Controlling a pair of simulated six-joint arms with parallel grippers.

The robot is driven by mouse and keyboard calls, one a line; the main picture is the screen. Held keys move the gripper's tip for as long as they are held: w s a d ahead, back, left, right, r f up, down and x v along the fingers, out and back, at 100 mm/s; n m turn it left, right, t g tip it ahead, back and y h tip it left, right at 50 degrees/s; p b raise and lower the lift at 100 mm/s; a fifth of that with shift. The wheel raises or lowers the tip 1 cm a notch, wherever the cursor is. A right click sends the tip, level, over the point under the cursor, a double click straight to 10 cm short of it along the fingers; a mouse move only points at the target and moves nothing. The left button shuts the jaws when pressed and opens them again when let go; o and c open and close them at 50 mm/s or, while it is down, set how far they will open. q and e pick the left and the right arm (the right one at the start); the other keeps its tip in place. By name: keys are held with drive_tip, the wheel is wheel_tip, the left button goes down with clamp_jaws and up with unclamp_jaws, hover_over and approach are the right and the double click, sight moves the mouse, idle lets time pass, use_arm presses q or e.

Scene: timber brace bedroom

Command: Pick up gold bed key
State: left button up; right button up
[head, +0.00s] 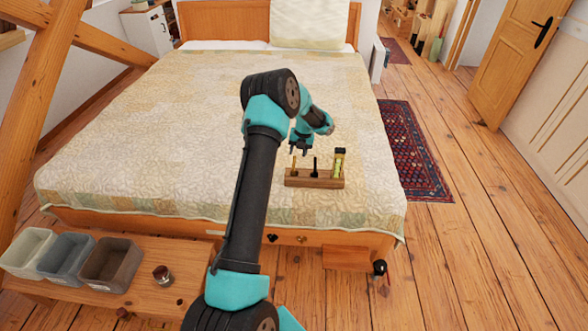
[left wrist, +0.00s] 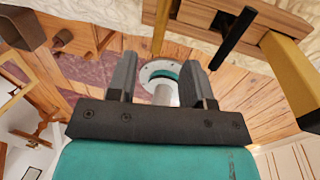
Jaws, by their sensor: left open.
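A wooden block (head: 314,183) stands on the bed's right side and holds several upright pieces. A thin gold rod (head: 294,163), which looks like the gold bed key, stands at its left end; it also shows in the left wrist view (left wrist: 159,27) at the top. My left gripper (head: 299,149) is open and empty, above and just behind the block's left end. In the left wrist view, the gripper (left wrist: 160,75) has its two fingers apart, with the gold rod beyond them and not between them. My right gripper is not in view.
A black rod (head: 315,166) and a yellow piece with a dark top (head: 338,164) stand in the same block, close to the gold rod. The quilted bed (head: 130,130) is otherwise clear. Bins (head: 112,265) and a small jar (head: 162,274) sit on a bench at the lower left.

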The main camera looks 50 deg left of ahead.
sight(294, 164)
use_arm(q)
drive_tip(key=shift+s+a+f, duration=0.1)
drive_tip(key=shift+a+f, duration=0.05)
drive_tip(key=shift+f, duration=0.75)
drive_tip(key=shift+s+a+f, duration=0.1)
drive_tip(key=shift+s+f, duration=0.05)
drive_tip(key=shift+f, duration=0.75)
drive_tip(key=shift+s+a+f, duration=0.1)
drive_tip(key=shift+a+f, duration=0.05)
drive_tip(key=shift+f, duration=0.75)
drive_tip(key=shift+f, duration=0.1)
drive_tip(key=shift+s+a+f, duration=0.1)
drive_tip(key=shift+a+f, duration=0.05)
drive_tip(key=shift+f, duration=0.7)
drive_tip(key=shift+s+a+f, duration=0.1)
drive_tip(key=shift+s+f, duration=0.05)
drive_tip(key=shift+f, duration=0.65)
drive_tip(key=shift+s+a+f, duration=0.1)
drive_tip(key=shift+a+f, duration=0.05)
drive_tip(key=shift+f, duration=0.7)
drive_tip(key=shift+c, duration=0.2)
clamp_jaws()
